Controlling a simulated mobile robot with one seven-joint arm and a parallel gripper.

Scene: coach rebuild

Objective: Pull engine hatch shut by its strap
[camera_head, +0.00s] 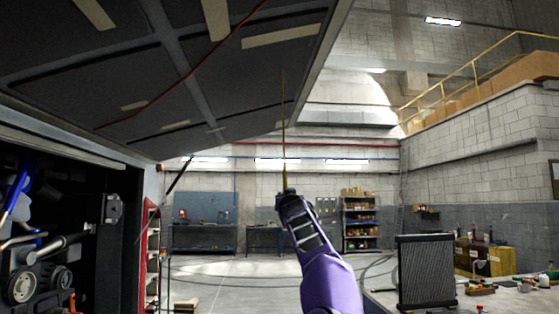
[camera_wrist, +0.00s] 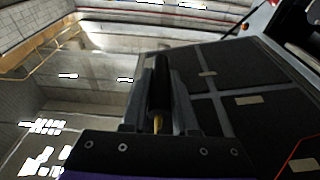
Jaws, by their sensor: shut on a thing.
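The engine hatch (camera_head: 130,85) is raised and fills the upper left of the head view, its dark padded underside showing. In the wrist view the hatch (camera_wrist: 240,115) lies on the right. A thin yellowish strap (camera_head: 283,135) runs straight and nearly upright from the hatch down to my gripper (camera_head: 287,193). In the wrist view my gripper (camera_wrist: 159,105) is shut on the strap, with a dark, bar-like piece between the fingers and a bit of yellow strap (camera_wrist: 157,124) below it. The gripper is below the hatch's edge, apart from the panel.
The open engine bay (camera_head: 60,235) with pipes and pulleys is at the lower left. A dark strut (camera_head: 180,175) stands near the hatch's side. A bench with a radiator (camera_head: 426,272) and several bottles is at the lower right. The floor in the middle looks clear.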

